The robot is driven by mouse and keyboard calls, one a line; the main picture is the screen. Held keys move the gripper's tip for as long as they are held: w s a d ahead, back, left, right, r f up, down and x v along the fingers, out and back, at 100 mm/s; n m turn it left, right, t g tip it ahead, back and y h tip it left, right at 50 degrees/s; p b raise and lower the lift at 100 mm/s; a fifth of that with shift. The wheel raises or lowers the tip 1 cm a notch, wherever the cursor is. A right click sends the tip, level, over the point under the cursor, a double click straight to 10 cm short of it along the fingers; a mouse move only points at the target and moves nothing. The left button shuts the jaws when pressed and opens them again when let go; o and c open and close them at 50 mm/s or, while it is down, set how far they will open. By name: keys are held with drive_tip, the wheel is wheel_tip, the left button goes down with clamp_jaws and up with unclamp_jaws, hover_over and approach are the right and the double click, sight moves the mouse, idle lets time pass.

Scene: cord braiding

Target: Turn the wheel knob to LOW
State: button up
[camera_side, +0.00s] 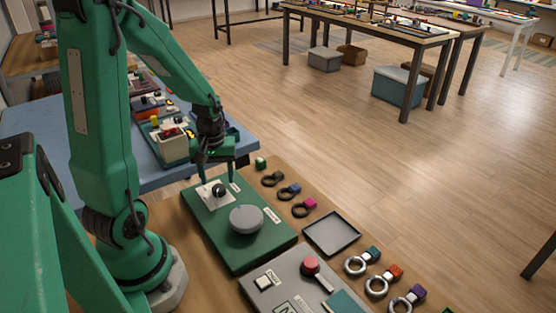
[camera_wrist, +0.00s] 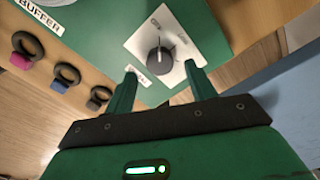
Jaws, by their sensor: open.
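The wheel knob (camera_side: 219,190) is a small dark round knob on a white plate (camera_side: 208,197) at the far end of a green board (camera_side: 203,224). In the wrist view the knob (camera_wrist: 160,60) carries a pale pointer line aimed roughly at the top of the picture. The small print on the white plate (camera_wrist: 138,44) is too blurred to read. My gripper (camera_side: 217,181) points down over the knob. In the wrist view my gripper (camera_wrist: 160,70) is open, with one finger on each side of the knob. I cannot tell whether either finger touches it.
A grey disc (camera_side: 246,219) stands on the same board, near a BUFFER label (camera_wrist: 38,14). Dark rings with coloured tabs (camera_side: 290,190) lie to the right. A blue table (camera_side: 100,155) stands behind.

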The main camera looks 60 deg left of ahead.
sight(219, 189)
drive_tip(key=shift+f, duration=1.5)
drive_tip(key=shift+c, duration=0.5)
drive_tip(key=c, duration=0.9)
